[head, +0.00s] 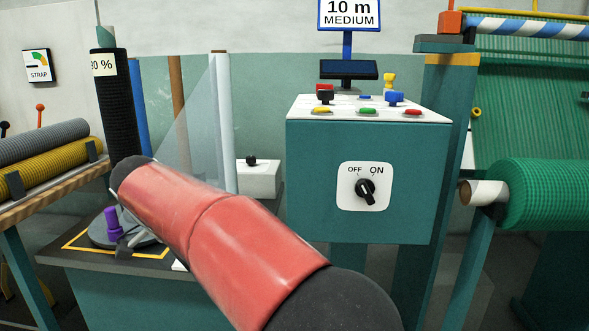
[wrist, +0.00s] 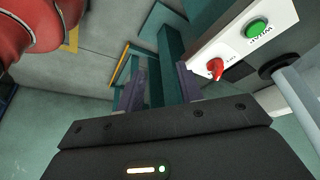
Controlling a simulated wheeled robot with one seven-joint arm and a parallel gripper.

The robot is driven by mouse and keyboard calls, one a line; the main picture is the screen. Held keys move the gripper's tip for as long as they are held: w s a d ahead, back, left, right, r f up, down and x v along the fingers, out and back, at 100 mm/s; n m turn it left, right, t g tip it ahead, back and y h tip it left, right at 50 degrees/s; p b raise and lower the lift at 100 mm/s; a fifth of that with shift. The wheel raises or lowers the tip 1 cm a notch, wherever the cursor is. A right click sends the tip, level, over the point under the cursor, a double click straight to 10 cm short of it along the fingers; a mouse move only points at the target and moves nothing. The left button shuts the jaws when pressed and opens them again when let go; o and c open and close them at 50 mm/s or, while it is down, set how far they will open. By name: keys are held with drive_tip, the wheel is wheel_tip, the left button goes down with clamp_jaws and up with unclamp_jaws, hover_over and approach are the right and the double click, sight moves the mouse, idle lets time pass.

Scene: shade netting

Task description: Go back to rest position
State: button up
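My gripper (wrist: 160,82) shows in the wrist view with two purple-grey fingers spread apart. Nothing is held between them; teal frame bars and grey floor show behind the gap. In the head view my red arm reaches from the bottom middle up to the left, its dark joint in front of the black roll. I cannot make out the gripper in the head view.
A purple knob (head: 112,220) is by the round plate at left. A green net roll (head: 545,193) is at right. A red switch (wrist: 215,67) is near my fingers.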

drive_tip(key=s+d+r+n+y, duration=0.1)
drive_tip(key=s+d+n, duration=0.2)
drive_tip(key=d, duration=0.8)
drive_tip(key=s+d+n+y, duration=0.2)
drive_tip(key=d, duration=0.8)
drive_tip(key=s+d+f+n+t, duration=0.1)
drive_tip(key=s+d+f+n, duration=0.1)
drive_tip(key=s+d+f, duration=0.2)
drive_tip(key=s+d+f+n+t, duration=0.1)
drive_tip(key=s+d+f+n, duration=0.2)
drive_tip(key=s+d, duration=0.4)
drive_tip(key=shift+s+f+t+y, duration=0.3)
drive_tip(key=shift+s+f, duration=0.1)
drive_tip(key=shift+s, duration=0.65)
drive_tip(key=shift+d, duration=0.1)
